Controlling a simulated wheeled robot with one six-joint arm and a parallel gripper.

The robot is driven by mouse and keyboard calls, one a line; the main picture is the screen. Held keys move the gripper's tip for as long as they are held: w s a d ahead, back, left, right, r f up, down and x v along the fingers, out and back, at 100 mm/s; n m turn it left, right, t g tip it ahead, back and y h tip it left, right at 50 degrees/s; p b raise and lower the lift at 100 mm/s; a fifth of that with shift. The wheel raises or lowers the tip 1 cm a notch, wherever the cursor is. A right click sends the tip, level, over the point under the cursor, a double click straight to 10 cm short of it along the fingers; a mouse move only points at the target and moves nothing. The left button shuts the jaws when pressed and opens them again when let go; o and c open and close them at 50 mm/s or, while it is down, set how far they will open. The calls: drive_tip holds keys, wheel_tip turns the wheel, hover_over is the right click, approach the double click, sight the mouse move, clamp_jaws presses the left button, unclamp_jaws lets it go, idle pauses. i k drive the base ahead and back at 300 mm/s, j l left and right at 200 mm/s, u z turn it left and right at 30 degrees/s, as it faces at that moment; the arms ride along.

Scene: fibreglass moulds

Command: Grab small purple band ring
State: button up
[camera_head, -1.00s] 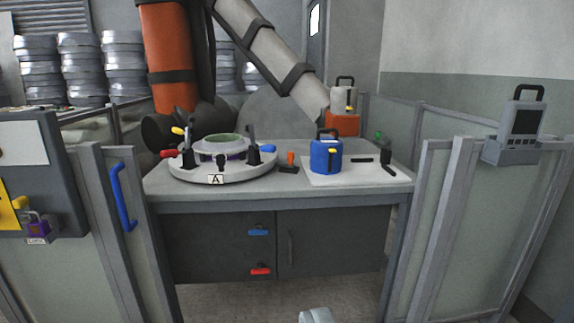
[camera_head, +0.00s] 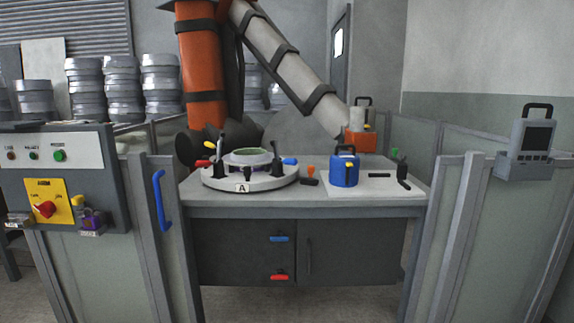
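A round pale turntable (camera_head: 215,183) marked "A" sits on the left of the workbench. On it stands a round mould (camera_head: 250,158) with a green top, between dark clamps with coloured handles. A little purple shows low around this mould, partly hidden; I cannot tell whether it is a separate band ring. Another small purple item (camera_head: 92,220) hangs on the control panel at the left, above a small label; its shape is too small to tell. My gripper is not in view.
The workbench (camera_head: 310,207) has grey doors with a blue and a red handle. A blue container (camera_head: 344,170) stands on a white sheet. Fence panels (camera_head: 455,230) flank the bench. An orange robot arm (camera_head: 202,70) stands behind. Floor before the bench looks clear.

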sight(256, 158)
drive_tip(key=i+l, duration=0.1)
drive_tip(key=i, duration=1.65)
drive_tip(key=i+l, duration=0.15)
drive_tip(key=i, duration=0.75)
drive_tip(key=j+u, duration=0.05)
